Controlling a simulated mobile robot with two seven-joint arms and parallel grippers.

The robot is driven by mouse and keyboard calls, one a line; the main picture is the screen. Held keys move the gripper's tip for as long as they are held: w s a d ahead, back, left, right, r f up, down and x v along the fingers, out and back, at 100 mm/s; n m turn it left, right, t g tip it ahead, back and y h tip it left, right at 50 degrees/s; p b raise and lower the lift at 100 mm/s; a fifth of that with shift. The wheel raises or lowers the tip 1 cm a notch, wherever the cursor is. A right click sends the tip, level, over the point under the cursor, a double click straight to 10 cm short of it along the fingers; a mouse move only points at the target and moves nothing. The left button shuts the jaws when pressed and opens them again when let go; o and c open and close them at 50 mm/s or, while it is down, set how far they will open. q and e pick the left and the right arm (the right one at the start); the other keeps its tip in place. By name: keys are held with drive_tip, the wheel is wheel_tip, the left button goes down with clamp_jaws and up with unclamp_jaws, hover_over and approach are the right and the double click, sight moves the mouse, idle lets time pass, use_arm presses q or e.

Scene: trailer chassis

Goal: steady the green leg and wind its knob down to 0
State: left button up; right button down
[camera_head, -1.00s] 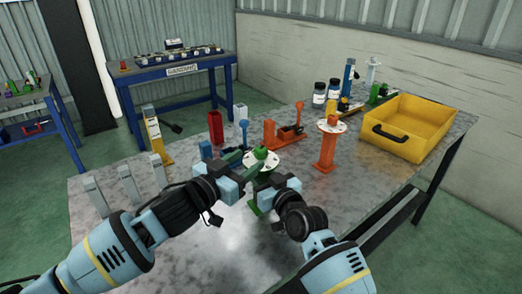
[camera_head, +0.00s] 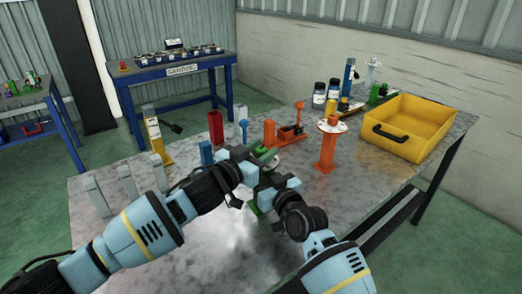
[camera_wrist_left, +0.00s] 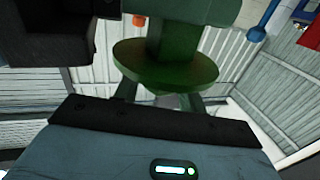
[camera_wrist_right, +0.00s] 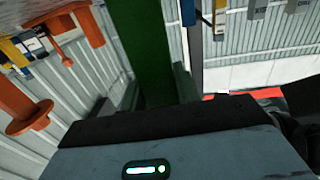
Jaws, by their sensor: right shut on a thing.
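The green leg (camera_head: 254,208) stands on the bench, largely covered by my arms in the head view. My right gripper (camera_head: 264,184) is shut on its green post (camera_wrist_right: 148,45), one finger on each side in the right wrist view. My left gripper (camera_head: 262,160) is at the top of the leg, above its round plate (camera_wrist_left: 165,68). In the left wrist view its fingers stand apart on either side of the knob area, which the plate's rim partly hides. I cannot read the scale on the plate.
An orange leg (camera_head: 327,150) with a white disc stands right of the grippers. Orange, blue and red parts stand behind. A yellow bin (camera_head: 409,125) is at the right, grey brackets (camera_head: 129,184) at the left. The front of the bench is clear.

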use_arm(q)
drive_tip(key=c, duration=0.6)
drive_tip(key=shift+s+d+n+t+y, duration=0.1)
drive_tip(key=shift+d+n+t+y, duration=0.1)
drive_tip(key=shift+n+t+y, duration=0.1)
drive_tip(key=shift+c, duration=0.3)
drive_tip(key=shift+n+t+y, duration=0.6)
drive_tip(key=shift+n+y, duration=0.2)
drive_tip(key=shift+y, duration=0.3)
drive_tip(key=shift+a+n+t+y, duration=0.15)
drive_tip(key=shift+n+t+y, duration=0.2)
drive_tip(key=shift+y, duration=0.25)
drive_tip(key=o, duration=1)
drive_tip(key=shift+c, duration=0.2)
drive_tip(key=shift+a, duration=0.1)
